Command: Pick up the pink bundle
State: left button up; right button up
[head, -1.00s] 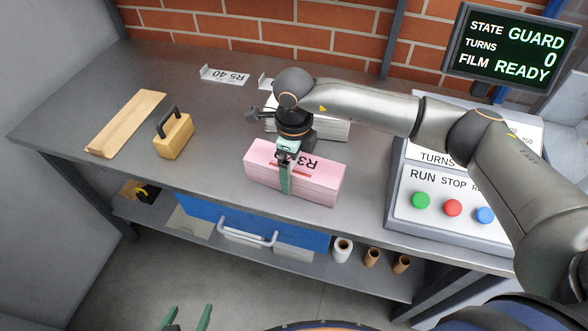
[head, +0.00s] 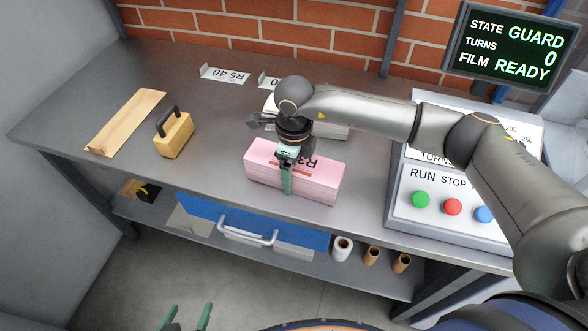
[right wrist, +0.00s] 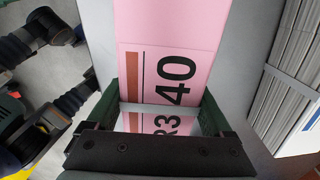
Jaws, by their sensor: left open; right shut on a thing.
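The pink bundle (head: 318,180) is a block of stacked sheets with a printed label on top, lying on the grey workbench in the head view. My right gripper (head: 287,178) is over it from above and is shut on it, with one green finger down its front face. In the right wrist view the pink top with "R3 40" printed on it (right wrist: 172,70) passes between the fingers of the right gripper (right wrist: 165,122). The far finger is hidden in the head view. My left gripper (head: 188,318) is open and empty at the bottom edge, away from the bench.
A white bundle (head: 335,131) lies behind the pink one, partly hidden by my arm. A control panel (head: 405,205) with buttons stands at right. Bench (head: 215,165) between is clear.

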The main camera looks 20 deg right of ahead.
grip_shut()
jog(key=shift+w+r, duration=0.1)
jog(key=shift+r, duration=0.1)
jog(key=shift+r, duration=0.1)
